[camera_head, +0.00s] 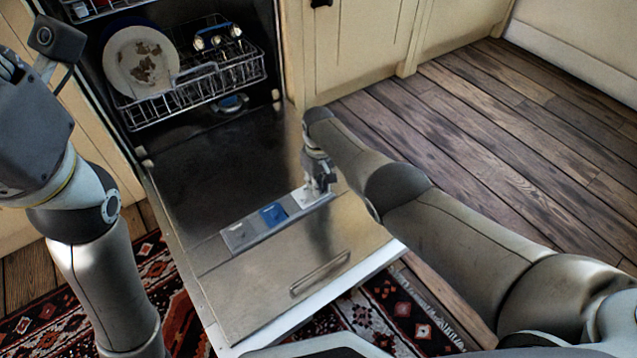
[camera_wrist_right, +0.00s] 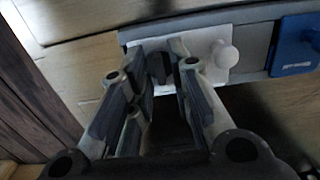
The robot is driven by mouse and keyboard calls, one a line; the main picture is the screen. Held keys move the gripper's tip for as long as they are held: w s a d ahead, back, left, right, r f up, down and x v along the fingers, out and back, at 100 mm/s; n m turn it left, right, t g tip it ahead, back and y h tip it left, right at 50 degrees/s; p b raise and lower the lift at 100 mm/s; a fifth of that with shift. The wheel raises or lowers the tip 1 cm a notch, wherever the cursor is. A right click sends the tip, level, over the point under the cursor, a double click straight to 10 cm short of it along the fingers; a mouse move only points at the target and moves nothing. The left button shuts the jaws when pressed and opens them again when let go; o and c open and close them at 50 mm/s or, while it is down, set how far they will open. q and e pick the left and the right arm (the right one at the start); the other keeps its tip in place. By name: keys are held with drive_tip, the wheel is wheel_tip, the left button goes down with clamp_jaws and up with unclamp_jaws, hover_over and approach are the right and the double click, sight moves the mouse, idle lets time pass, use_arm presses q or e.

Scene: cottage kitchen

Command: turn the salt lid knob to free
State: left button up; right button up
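The open dishwasher door (camera_head: 235,180) holds a grey strip with a blue lid (camera_head: 272,213) and a white lid (camera_head: 302,198). In the right wrist view, the white lid (camera_wrist_right: 205,45) has a round white knob (camera_wrist_right: 225,56). The blue lid (camera_wrist_right: 290,50) has a blue knob at the picture's right edge. I cannot read which lid is for salt. My right gripper (camera_head: 316,190) is over the white lid; in the right wrist view its fingers (camera_wrist_right: 166,72) are open, with the white knob right of them, outside the gap. My left gripper (camera_head: 10,68) is cut off at the left edge.
The dishwasher's lower rack (camera_head: 185,92) holds a dirty plate (camera_head: 140,62) and several other items. Below the strip, the door has a raised handle shape (camera_head: 320,273). A patterned rug (camera_head: 385,315) lies under the door. Wooden floor (camera_head: 510,120) is clear at right.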

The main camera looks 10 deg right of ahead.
drive_tip(key=shift+o, duration=0.3)
drive_tip(key=shift+r, duration=0.1)
drive_tip(key=shift+w+r, duration=0.1)
drive_tip(key=shift+r, duration=0.35)
wheel_tip(320, 180, up, 11)
drive_tip(key=shift+f, duration=0.1)
idle(0.6)
